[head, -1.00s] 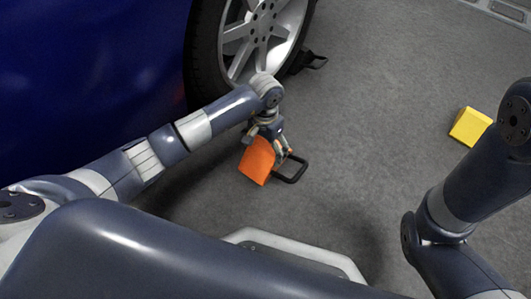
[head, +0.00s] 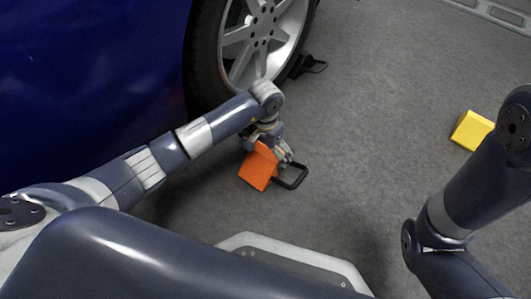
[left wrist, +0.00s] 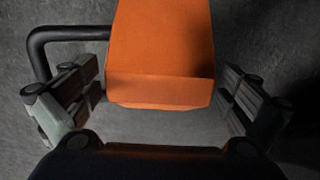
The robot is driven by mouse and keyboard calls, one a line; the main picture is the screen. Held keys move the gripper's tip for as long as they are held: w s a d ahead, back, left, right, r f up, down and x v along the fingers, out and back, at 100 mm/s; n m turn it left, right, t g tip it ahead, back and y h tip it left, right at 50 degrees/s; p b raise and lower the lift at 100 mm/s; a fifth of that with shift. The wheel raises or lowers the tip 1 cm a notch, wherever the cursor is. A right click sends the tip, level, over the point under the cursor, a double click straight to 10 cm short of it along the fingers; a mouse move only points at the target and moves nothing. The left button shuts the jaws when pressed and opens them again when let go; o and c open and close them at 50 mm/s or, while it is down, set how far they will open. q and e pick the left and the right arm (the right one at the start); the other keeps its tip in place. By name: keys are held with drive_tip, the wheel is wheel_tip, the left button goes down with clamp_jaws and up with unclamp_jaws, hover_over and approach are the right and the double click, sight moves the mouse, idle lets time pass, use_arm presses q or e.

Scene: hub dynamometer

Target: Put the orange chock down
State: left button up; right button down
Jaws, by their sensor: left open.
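The orange chock (head: 258,168) is on the grey floor in front of the car's wheel, a little apart from the tyre. A black loop handle (head: 292,178) sticks out at its right side in the head view. My left gripper (head: 272,148) is over the chock. In the left wrist view the orange chock (left wrist: 162,60) lies between the two spread fingers of the left gripper (left wrist: 160,100), with a gap on each side. The black handle (left wrist: 40,50) shows at the left there. My right gripper is outside the views.
The blue car (head: 90,80) and its wheel (head: 252,45) are close behind my left arm. A black chock (head: 305,66) with a handle sits behind the wheel. A yellow block (head: 470,130) lies on the floor at right. The floor between is clear.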

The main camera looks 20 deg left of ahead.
use_arm(q)
wheel_tip(320, 180, up, 8)
drive_tip(key=p, duration=0.5)
drive_tip(key=shift+p, duration=0.35)
drive_tip(key=shift+f, duration=0.1)
